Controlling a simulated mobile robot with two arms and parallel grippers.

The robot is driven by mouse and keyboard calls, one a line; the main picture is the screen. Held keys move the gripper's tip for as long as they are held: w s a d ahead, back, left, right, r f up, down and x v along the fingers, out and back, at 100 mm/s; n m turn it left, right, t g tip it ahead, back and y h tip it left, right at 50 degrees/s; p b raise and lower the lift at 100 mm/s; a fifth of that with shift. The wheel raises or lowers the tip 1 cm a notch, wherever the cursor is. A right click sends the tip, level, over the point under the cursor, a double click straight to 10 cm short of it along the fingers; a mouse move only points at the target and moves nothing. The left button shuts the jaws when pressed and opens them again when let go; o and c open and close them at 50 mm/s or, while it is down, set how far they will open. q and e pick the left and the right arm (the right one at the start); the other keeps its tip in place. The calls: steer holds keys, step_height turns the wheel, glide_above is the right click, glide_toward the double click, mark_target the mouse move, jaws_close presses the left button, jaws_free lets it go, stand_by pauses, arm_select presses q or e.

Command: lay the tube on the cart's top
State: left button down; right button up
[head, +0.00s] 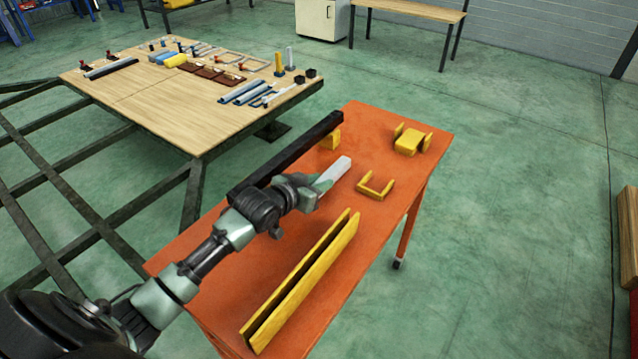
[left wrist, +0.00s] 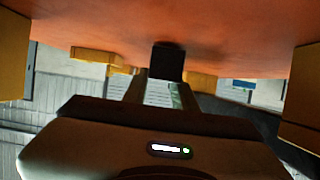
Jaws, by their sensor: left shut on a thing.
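My left gripper (head: 322,183) is over the middle of the orange cart's top (head: 225,270), shut on a short pale grey tube (head: 337,174) that sticks out towards the cart's far end. In the left wrist view a dark square end (left wrist: 168,62) shows between the two fingers, close to the orange surface (left wrist: 230,35); I take it to be the tube's shaded end. I cannot tell whether the tube touches the top. My right gripper is out of view.
A long black bar (head: 262,180) runs along the cart's left edge. A yellow channel (head: 300,290) lies at the near right. Yellow brackets (head: 376,185), (head: 409,141) and (head: 331,139) stand at the far end. A wooden table (head: 140,100) with parts stands beyond.

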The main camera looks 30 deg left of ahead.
arm_select(q)
steer(key=shift+f, duration=0.15)
steer(key=c, duration=1.1)
jaws_free()
steer(key=shift+f, duration=0.1)
steer(key=shift+r, duration=0.2)
steer(key=v, duration=1.2)
steer(key=shift+f, duration=0.15)
